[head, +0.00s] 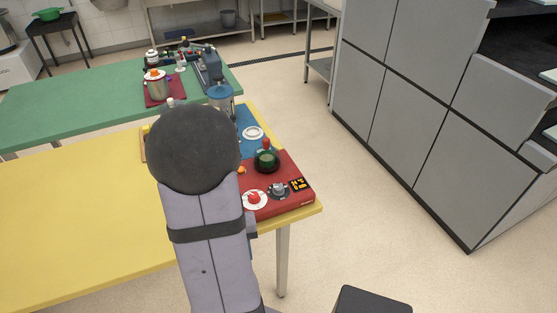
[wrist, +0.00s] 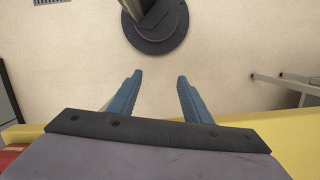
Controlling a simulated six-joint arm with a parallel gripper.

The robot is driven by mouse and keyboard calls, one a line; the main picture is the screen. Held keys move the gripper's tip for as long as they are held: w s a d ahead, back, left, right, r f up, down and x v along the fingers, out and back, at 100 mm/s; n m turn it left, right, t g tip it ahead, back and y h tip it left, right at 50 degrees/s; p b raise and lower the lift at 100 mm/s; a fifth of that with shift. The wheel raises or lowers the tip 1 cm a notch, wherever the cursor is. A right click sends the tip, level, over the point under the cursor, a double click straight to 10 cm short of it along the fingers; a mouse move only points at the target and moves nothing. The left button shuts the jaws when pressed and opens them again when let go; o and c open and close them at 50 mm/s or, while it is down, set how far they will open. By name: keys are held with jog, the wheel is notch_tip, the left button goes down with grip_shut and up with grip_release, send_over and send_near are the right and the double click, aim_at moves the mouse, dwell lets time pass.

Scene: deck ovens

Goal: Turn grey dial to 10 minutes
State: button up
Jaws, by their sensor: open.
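The grey dial (head: 279,189) sits on a red board (head: 288,205) near the right front corner of the yellow table. A dark scale surrounds it, but its marks are too small to read. A small black display with orange digits (head: 301,184) is just right of the dial; I cannot read its value surely. In the wrist view my gripper (wrist: 158,79) is open and empty, its two blue fingers apart over the floor. The dial is not visible in the wrist view. My arm hides the gripper in the head view.
A red knob on a white plate (head: 255,199) is left of the dial. A white dish (head: 253,132) lies farther back. The yellow table's (head: 75,215) left part is clear.

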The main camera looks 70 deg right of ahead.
jog(key=s+d+r+m+p, duration=0.45)
jog(key=d+r+p, duration=0.6)
jog(key=d, duration=0.35)
jog(key=t+h+b, duration=0.1)
send_over(279, 187)
jog(key=a, duration=0.3)
jog(key=shift+s+r+m, duration=0.25)
jog(key=shift+s+r, duration=0.2)
jog(key=shift+m+h, duration=0.4)
jog(key=shift+h, duration=0.2)
jog(key=d+r, duration=0.1)
jog(key=d, duration=0.1)
jog(key=w+d+r, duration=0.1)
jog(key=d+r, duration=0.1)
jog(key=shift+w+r, duration=0.1)
jog(key=shift+w, duration=0.05)
jog(key=shift+a+m, duration=0.5)
jog(key=shift+f+p, duration=0.95)
jog(key=shift+f, duration=2.7)
jog(key=c, duration=1.1)
